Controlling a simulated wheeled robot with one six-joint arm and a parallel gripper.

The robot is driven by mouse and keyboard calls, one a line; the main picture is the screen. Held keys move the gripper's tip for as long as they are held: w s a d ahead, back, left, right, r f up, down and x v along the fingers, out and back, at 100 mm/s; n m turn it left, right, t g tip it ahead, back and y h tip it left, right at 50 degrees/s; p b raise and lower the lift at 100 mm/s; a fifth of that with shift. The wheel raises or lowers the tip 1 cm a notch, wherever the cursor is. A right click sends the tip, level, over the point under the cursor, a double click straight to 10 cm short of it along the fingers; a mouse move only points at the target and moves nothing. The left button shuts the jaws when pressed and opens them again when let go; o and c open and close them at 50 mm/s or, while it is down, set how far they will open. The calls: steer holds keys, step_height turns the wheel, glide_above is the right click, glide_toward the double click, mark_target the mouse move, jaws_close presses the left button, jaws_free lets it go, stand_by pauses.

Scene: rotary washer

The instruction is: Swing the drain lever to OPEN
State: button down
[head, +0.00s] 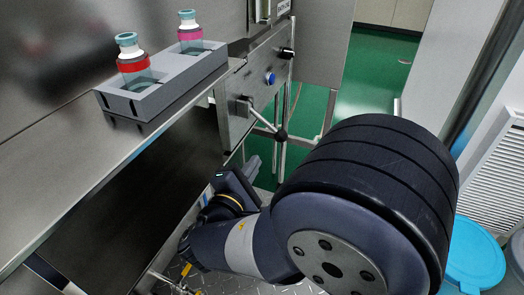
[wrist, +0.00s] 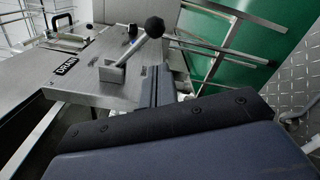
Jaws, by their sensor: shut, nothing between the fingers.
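The drain lever is a metal rod from a small block on the steel panel, ending in a black ball knob (head: 281,135). In the head view the rod slopes down to the right. In the wrist view the knob (wrist: 154,27) stands out from the block (wrist: 112,70), near a DRAIN label (wrist: 66,66). My gripper (head: 252,165) is below and left of the knob in the head view, apart from it. In the wrist view its shut fingers (wrist: 156,86) are just below the knob and hold nothing. I cannot read an OPEN mark.
A blue button (head: 270,79) and a black knob (head: 287,53) sit on the panel above the lever. A grey rack (head: 160,85) with two capped bottles stands on the steel ledge. Metal frame legs (head: 328,110) stand behind the lever. A blue lid (head: 474,255) is at lower right.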

mark_target(270, 127)
steer(key=b+x, duration=0.2)
steer(key=x, duration=0.7)
steer(key=shift+w, duration=0.25)
steer(key=shift+d+r, duration=0.15)
